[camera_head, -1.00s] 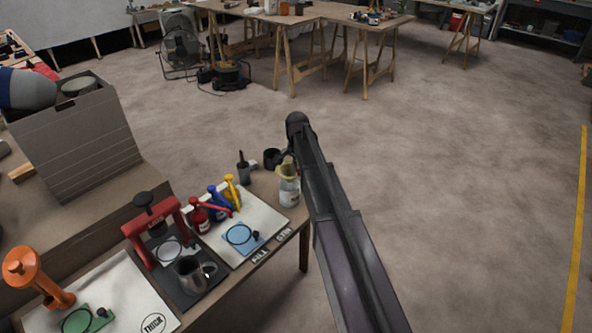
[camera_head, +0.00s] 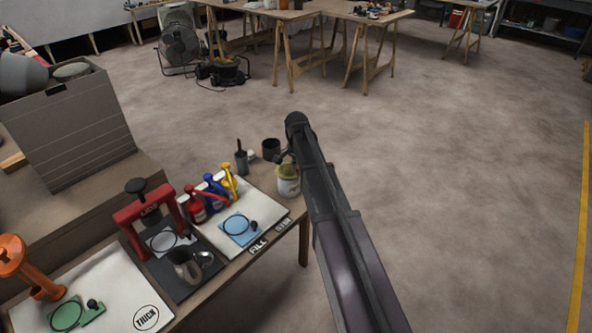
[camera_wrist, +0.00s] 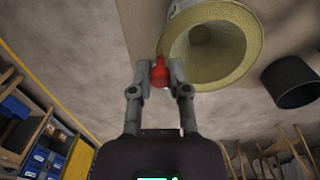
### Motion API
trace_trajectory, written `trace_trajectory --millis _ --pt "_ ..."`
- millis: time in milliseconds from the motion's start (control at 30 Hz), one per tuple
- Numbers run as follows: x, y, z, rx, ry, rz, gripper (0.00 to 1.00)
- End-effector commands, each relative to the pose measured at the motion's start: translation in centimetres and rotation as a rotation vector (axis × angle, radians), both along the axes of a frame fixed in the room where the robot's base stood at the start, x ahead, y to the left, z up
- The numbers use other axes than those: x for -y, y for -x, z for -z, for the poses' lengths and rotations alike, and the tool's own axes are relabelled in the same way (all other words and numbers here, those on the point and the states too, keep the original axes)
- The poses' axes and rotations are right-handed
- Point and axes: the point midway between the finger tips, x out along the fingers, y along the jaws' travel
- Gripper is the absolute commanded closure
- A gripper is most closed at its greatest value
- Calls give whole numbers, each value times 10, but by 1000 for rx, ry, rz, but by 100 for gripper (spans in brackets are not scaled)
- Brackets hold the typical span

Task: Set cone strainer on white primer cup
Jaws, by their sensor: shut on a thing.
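The cone strainer (camera_wrist: 244,58), a pale yellow mesh cone with a broad rim, fills the upper right of the wrist view. My gripper (camera_wrist: 160,68) is shut on its small red tab (camera_wrist: 159,74) at the rim's edge. In the head view, the strainer's yellowish top (camera_head: 286,172) shows at the mouth of the white primer cup (camera_head: 289,187), beside my arm. The cup stands upright near the bench's right corner. My arm hides the gripper there. I cannot tell whether the strainer's rim rests fully on the cup.
A dark cup (camera_head: 271,149) and a grey pot with a handle (camera_head: 241,161) stand just behind the primer cup. Red (camera_head: 194,206), blue (camera_head: 214,193) and yellow (camera_head: 229,182) bottles stand left on a white board. Open floor lies right of the bench.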

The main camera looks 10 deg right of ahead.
Motion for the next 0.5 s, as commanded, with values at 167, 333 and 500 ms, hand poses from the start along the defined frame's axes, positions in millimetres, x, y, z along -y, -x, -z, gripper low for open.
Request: trace_trajectory --millis 167,333,500 --pt "0 0 10 0 0 0 100" --pt "-1 0 13 0 0 -1 100" --pt "-1 0 13 0 0 -1 100"
